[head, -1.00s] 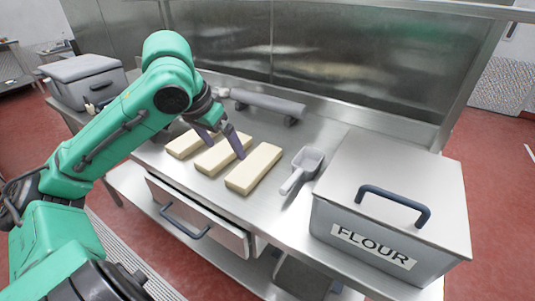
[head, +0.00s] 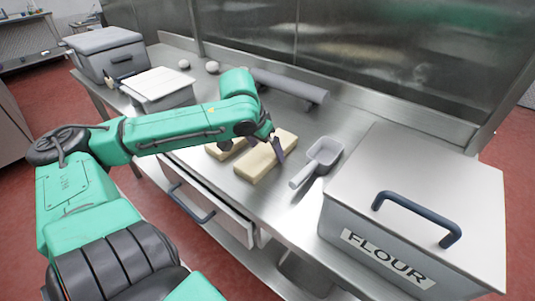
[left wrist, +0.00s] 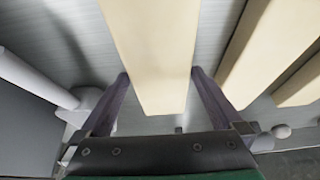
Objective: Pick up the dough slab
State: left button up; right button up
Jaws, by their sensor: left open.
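Several pale dough slabs lie on the steel table. The rightmost dough slab (head: 262,166) is under my left gripper (head: 266,147). In the left wrist view this slab (left wrist: 150,45) passes between the two spread fingers of the gripper (left wrist: 158,78), one on each side. The gripper is open; I cannot tell whether the fingers touch the slab. Another slab (head: 222,150) lies just to the left, partly hidden by my arm. Two neighbouring slabs show at the right of the wrist view, the nearer one (left wrist: 240,60) beside the right finger. My right gripper is not in view.
A grey scoop (head: 322,157) lies right of the slabs, before the flour bin (head: 390,240). A grey rolling pin (head: 288,86) lies behind. A white-lidded box (head: 160,88) and a grey lidded case (head: 105,55) stand left. A handled drawer (head: 205,200) is below the tabletop.

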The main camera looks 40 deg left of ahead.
pick_arm(q)
jog(key=shift+w+f, duration=0.15)
jog(key=shift+f, duration=0.1)
grip_shut()
jog(key=shift+r, duration=0.1)
